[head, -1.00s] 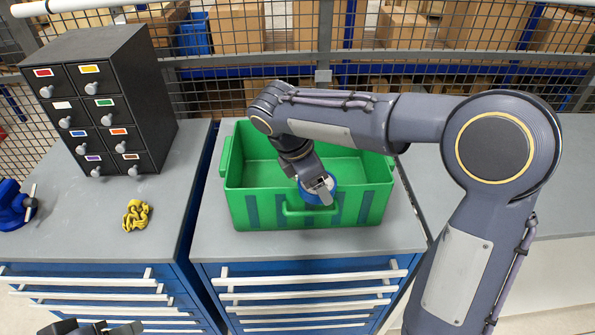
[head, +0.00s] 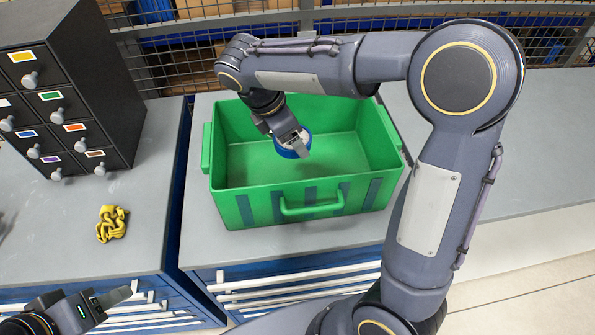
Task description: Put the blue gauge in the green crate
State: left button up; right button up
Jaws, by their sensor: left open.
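The blue gauge (head: 288,152) is a round piece with a blue rim. My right gripper (head: 298,142) is shut on it and holds it over the inside of the green crate (head: 240,207). The gripper and arm hide part of the gauge. The crate is open-topped, with a front handle and dark stripes, and stands on a grey cabinet top. The gauge appears above the crate floor, clear of the front wall. My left gripper (head: 108,302) is open at the lower left, partly cut off by the frame edge, away from the crate.
A dark drawer unit (head: 85,75) with coloured labels stands on the left cabinet. A yellow tangled piece (head: 112,223) lies in front of it. A wire mesh fence (head: 185,50) runs behind. The grey worktop (head: 530,140) at right is clear.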

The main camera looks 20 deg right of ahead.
jog(key=b, duration=0.3)
send_over(292, 178)
jog(key=s+a, duration=0.1)
jog(key=s, duration=0.1)
jog(key=f, duration=0.4)
jog(key=shift+s+f, duration=0.2)
jog(key=shift+f, duration=0.15)
jog(key=shift+s+f, duration=0.1)
jog(key=shift+f, duration=0.2)
notch_tip(292, 178, down, 9)
jog(key=shift+p, duration=0.3)
jog(key=shift+f, duration=0.3)
jog(key=shift+f, duration=0.2)
jog(key=o, duration=1.1)
jog(key=shift+o, duration=0.4)
jog(key=shift+r, duration=0.1)
